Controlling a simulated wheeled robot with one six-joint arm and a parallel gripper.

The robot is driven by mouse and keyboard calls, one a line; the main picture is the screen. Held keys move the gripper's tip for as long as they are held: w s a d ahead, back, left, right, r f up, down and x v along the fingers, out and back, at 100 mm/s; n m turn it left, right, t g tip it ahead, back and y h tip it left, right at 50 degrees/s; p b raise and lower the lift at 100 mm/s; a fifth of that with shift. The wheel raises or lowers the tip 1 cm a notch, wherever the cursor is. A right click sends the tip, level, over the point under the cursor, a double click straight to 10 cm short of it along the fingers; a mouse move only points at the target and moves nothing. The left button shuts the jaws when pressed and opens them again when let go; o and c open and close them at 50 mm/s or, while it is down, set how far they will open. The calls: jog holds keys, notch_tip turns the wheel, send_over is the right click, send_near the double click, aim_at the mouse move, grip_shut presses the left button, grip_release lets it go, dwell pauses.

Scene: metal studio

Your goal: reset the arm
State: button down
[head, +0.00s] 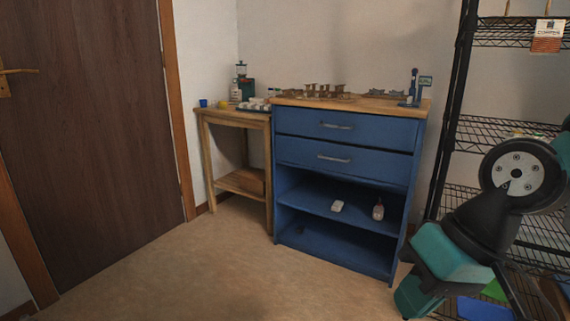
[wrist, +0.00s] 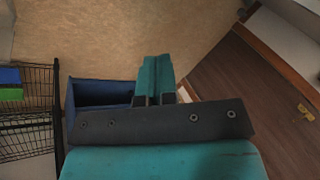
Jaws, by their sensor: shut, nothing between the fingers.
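My gripper (wrist: 156,80) shows in the wrist view with its two teal fingers together. It is shut and holds nothing. It hangs over bare floor, with the blue cabinet (wrist: 101,92) partly hidden behind it at the left of that view. In the head view my teal and black arm is bent at the right side, in front of the wire shelf. It covers part of that shelf.
The blue cabinet (head: 345,144) has two shut drawers and open shelves with small items. A wooden side table (head: 232,118) stands left of it. A wire rack (head: 490,132) is close to my arm. The brown door (head: 85,130) is shut. The floor (head: 225,262) in front is clear.

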jog(key=s+n+g, duration=0.1)
jog(key=s+n, duration=0.3)
jog(key=s, duration=0.3)
notch_tip(320, 180, up, 35)
jog(key=p, duration=3.4)
jog(key=shift+w+a+f+h, duration=0.15)
jog(key=shift+w+a+h, duration=0.15)
jog(key=shift+a+h, duration=0.1)
jog(key=shift+d, duration=0.15)
